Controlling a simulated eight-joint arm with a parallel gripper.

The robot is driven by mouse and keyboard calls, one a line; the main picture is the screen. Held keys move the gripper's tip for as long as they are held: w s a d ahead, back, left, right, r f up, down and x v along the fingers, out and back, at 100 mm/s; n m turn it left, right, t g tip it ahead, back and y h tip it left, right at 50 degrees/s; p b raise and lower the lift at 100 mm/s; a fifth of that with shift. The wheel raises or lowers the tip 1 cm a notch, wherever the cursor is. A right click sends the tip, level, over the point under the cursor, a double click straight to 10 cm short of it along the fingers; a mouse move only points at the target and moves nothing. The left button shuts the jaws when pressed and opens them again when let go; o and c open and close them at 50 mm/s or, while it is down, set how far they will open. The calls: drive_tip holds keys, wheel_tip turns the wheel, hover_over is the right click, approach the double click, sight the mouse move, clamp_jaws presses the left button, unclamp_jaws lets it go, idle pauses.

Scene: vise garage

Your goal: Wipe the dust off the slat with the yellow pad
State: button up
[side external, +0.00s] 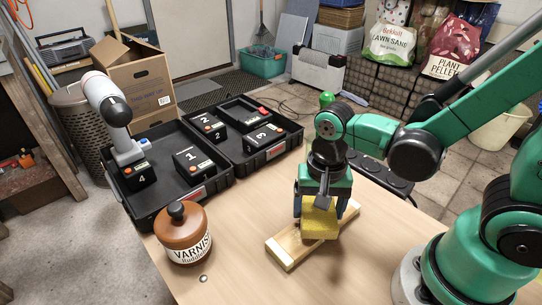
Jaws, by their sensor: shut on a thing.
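The slat (287,248) is a pale wooden strip lying flat on the table, running diagonally below my gripper. The yellow pad (319,222) is a thick block at the slat's middle, directly over it. My gripper (321,203) points down and is shut on the yellow pad. The pad's underside is hidden, and it looks to be on or just above the slat; I cannot tell which. No dust can be made out on the slat at this size.
A brown varnish jar (182,234) with a dark knob stands left of the slat. Behind it, a black two-part case (222,178) holds several numbered black boxes, a white-and-black tool (110,105) standing on one. The wooden table (345,275) is clear in front of the slat.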

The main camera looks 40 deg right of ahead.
drive_tip(key=shift+w+a+r, duration=0.1)
drive_tip(key=shift+a, duration=1.25)
drive_tip(key=shift+w+a, duration=0.1)
drive_tip(key=shift+a, duration=1.25)
drive_tip(key=shift+a+r, duration=0.1)
drive_tip(key=shift+r, duration=0.2)
drive_tip(key=shift+w, duration=0.1)
wheel_tip(320, 180, up, 6)
